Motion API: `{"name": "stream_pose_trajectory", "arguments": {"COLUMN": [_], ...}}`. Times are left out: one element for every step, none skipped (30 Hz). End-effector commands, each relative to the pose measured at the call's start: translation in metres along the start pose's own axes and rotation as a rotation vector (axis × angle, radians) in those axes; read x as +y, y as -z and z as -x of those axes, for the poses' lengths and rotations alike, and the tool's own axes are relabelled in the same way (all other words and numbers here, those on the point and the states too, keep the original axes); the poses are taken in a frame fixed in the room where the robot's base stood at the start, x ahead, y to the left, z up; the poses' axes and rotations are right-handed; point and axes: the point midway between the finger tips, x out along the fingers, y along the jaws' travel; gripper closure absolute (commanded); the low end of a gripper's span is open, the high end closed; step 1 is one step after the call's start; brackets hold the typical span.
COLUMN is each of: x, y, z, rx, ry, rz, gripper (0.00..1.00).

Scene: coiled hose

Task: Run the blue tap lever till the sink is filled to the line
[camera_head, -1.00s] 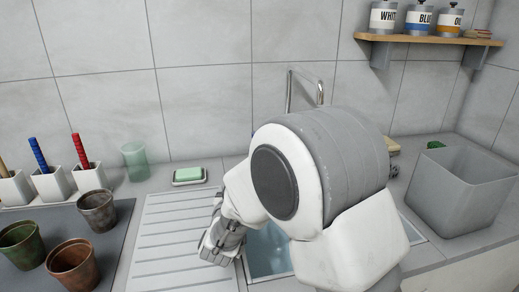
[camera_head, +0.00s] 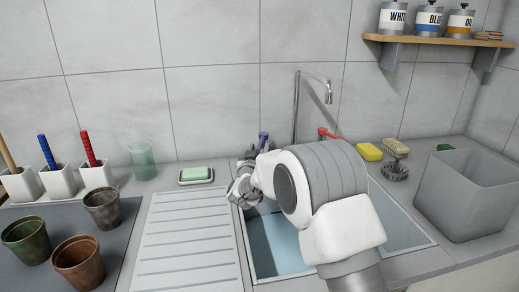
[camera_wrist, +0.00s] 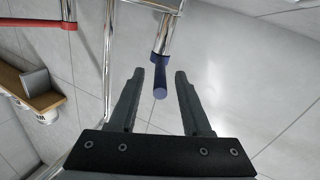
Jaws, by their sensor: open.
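The blue tap lever (camera_head: 263,137) stands behind the sink, left of the chrome spout (camera_head: 296,105). In the wrist view the blue lever (camera_wrist: 160,72) points toward me, in line with the gap between the fingers. My gripper (camera_wrist: 159,76) is open, one finger on either side of the lever's end as pictured; contact cannot be told. In the head view my gripper (camera_head: 250,162) is just in front of the lever, partly hidden by my arm. The sink (camera_head: 262,262) shows a pale blue inside, largely covered by my arm; I cannot make out a fill line.
A red lever (camera_head: 328,134) is right of the spout. A green soap on a dish (camera_head: 196,175) and a clear green cup (camera_head: 143,160) stand left. A yellow sponge (camera_head: 369,152), brushes and a grey bin (camera_head: 465,195) are right. The ribbed drainer (camera_head: 187,245) is clear.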

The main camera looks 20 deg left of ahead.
Motion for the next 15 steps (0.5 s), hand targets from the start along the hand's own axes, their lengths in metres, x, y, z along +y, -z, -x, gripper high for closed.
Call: {"name": "stream_pose_trajectory", "arguments": {"x": [0.0, -0.0001, -0.0001, -0.0001, -0.0001, -0.0001, -0.0001, -0.0001, -0.0001, -0.0001, -0.0001, -0.0001, -0.0001, -0.0001, -0.0001], "y": [-0.0009, -0.0011, -0.0007, -0.0003, -0.0001, 0.0, -0.0001, -0.0001, -0.0001, -0.0001, -0.0001, -0.0001, -0.0001, -0.0001, -0.0001], "z": [-0.0044, -0.0062, -0.0083, -0.0096, -0.0106, -0.0116, -0.012, -0.0123, -0.0125, -0.0125, -0.0125, -0.0124, -0.0124, -0.0124, -0.0124], "rx": [-0.001, -0.001, -0.001, 0.0, 0.0, 0.0, 0.0, 0.0, 0.0, 0.0, -0.001, -0.001, -0.001, -0.001, -0.001], "ry": [0.0, 0.0, 0.0, 0.0, 0.0, 0.0, 0.0, 0.001, 0.001, 0.001, 0.001, 0.001, 0.001, 0.001, 0.001], "rz": [-0.001, -0.001, -0.001, -0.001, -0.001, -0.001, 0.0, 0.0, 0.0, 0.0, 0.0, 0.0, 0.0, 0.0, 0.0], "gripper": [0.52, 0.52, 0.52, 0.52, 0.52, 0.52, 0.52, 0.52, 0.52, 0.52, 0.52, 0.52, 0.52, 0.52, 0.53]}}
